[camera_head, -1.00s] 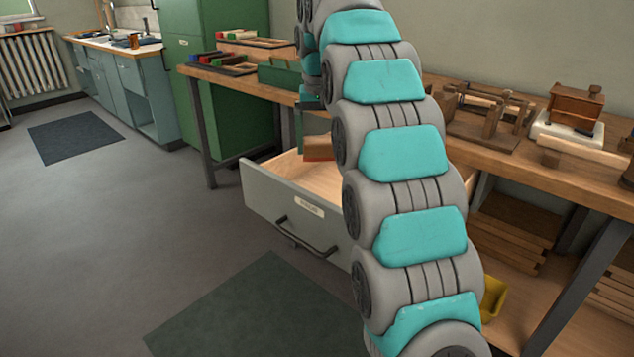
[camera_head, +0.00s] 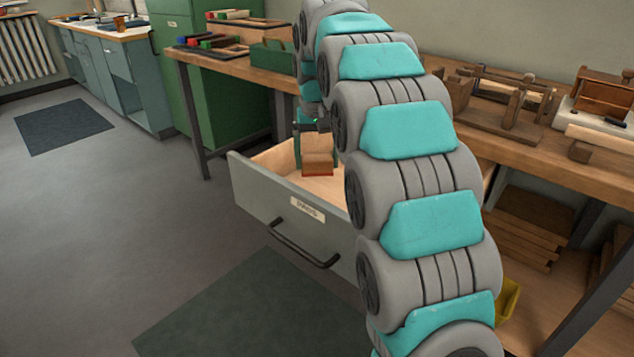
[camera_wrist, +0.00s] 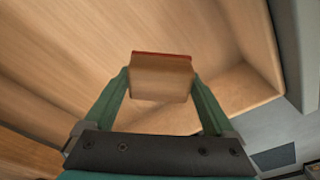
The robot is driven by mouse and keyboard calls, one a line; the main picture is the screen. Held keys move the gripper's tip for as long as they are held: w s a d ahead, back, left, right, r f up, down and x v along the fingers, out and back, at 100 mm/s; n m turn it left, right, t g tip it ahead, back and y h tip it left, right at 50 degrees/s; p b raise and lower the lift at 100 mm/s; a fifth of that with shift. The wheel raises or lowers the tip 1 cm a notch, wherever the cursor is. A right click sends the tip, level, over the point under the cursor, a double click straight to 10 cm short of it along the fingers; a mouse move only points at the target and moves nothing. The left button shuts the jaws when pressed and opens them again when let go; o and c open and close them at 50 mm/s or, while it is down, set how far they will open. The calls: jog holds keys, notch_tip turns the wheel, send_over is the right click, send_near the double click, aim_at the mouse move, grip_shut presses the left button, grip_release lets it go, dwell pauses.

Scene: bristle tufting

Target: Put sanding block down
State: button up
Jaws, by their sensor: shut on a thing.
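The sanding block (camera_head: 318,163) is a tan wooden block with a red underside. It also shows in the wrist view (camera_wrist: 161,80). My gripper (camera_head: 315,150) is shut on it, with one green finger on each side. It holds the block inside the open drawer (camera_head: 268,203) of the workbench. In the wrist view the pale wooden drawer floor lies behind the block. I cannot tell whether the block touches the floor. My arm hides the right part of the drawer.
The workbench top (camera_head: 235,77) carries trays, a green box (camera_head: 272,55) and wooden fixtures (camera_head: 500,105). A green cabinet (camera_head: 238,112) stands behind the bench. The drawer floor around the block looks bare. A dark green mat (camera_head: 255,305) lies on the floor in front.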

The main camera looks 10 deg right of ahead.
aim_at(318, 157)
jog(key=shift+f, duration=3.15)
jog(key=shift+f, duration=0.15)
jog(key=o, duration=0.9)
jog(key=r, duration=0.4)
jog(key=s+r, duration=0.1)
jog(key=r, duration=0.7)
jog(key=shift+s+a+r, duration=0.1)
jog(key=shift+s+r, duration=0.05)
jog(key=shift+s, duration=0.1)
